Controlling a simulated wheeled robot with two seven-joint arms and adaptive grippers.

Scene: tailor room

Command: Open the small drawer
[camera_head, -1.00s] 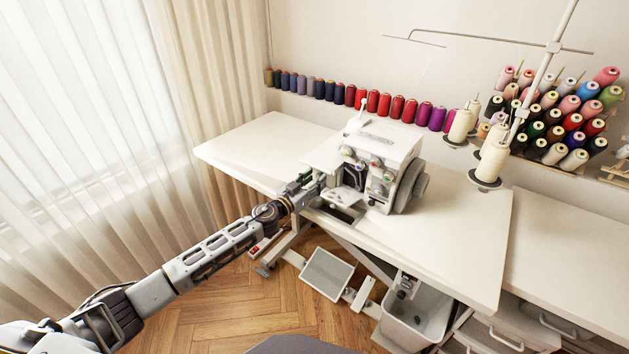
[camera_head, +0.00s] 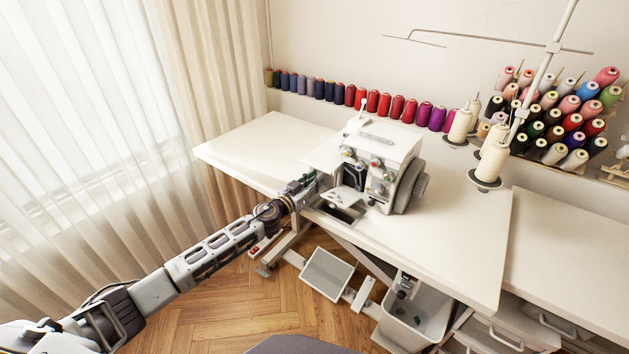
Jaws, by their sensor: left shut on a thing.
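My left gripper (camera_head: 314,181) reaches in from the lower left to the machine's front left corner. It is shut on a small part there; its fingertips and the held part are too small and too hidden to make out. My right gripper is not in view.
The white table (camera_head: 240,150) is clear to the machine's left. Thread cones (camera_head: 488,160) on a stand are at its right. A pedal (camera_head: 326,273) and a white bin (camera_head: 417,312) are below. Drawers with handles (camera_head: 510,335) are at lower right.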

